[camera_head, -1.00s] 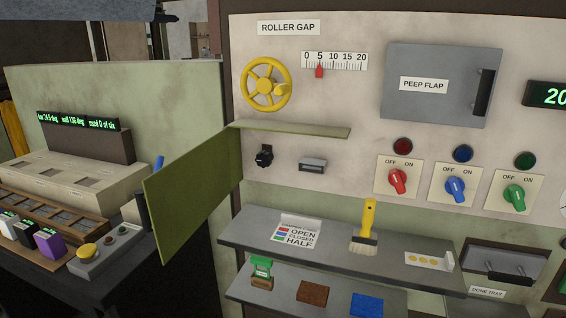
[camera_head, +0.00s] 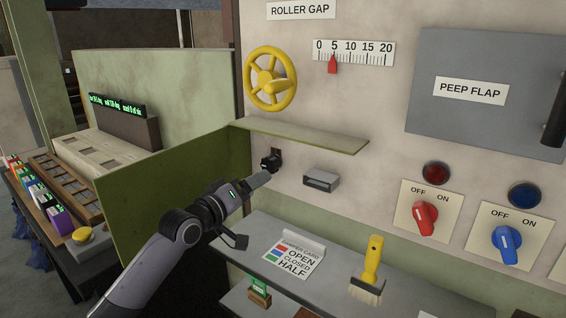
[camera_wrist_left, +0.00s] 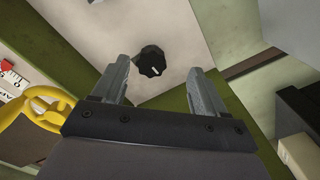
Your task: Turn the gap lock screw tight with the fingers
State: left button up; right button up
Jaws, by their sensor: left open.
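The gap lock screw is a small black knob (camera_head: 271,162) on the cream panel, below a narrow green ledge. In the left wrist view the black knob (camera_wrist_left: 151,62) shows a white mark on its face. My left gripper (camera_head: 264,176) is at the knob in the head view. In the left wrist view its two fingers (camera_wrist_left: 158,80) are apart, with the knob beyond and between their tips. The fingers do not appear to touch it. My right gripper is not in view.
The green ledge (camera_head: 300,137) juts out just above the knob, and a green side panel (camera_head: 180,195) stands left of it. A yellow handwheel (camera_head: 270,78) is above. A small grey box (camera_head: 321,181) sits to the right. A shelf (camera_head: 330,275) lies below.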

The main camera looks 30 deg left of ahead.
aim_at(269, 169)
pick_arm(q)
jog(key=shift+w+r, duration=0.3)
jog(key=shift+w, duration=0.95)
jog(key=shift+w+r, duration=0.25)
jog(key=shift+w, duration=1)
jog(key=shift+w+r, duration=0.3)
jog(key=shift+w, duration=0.95)
jog(key=shift+c, duration=0.3)
jog(key=c, duration=0.9)
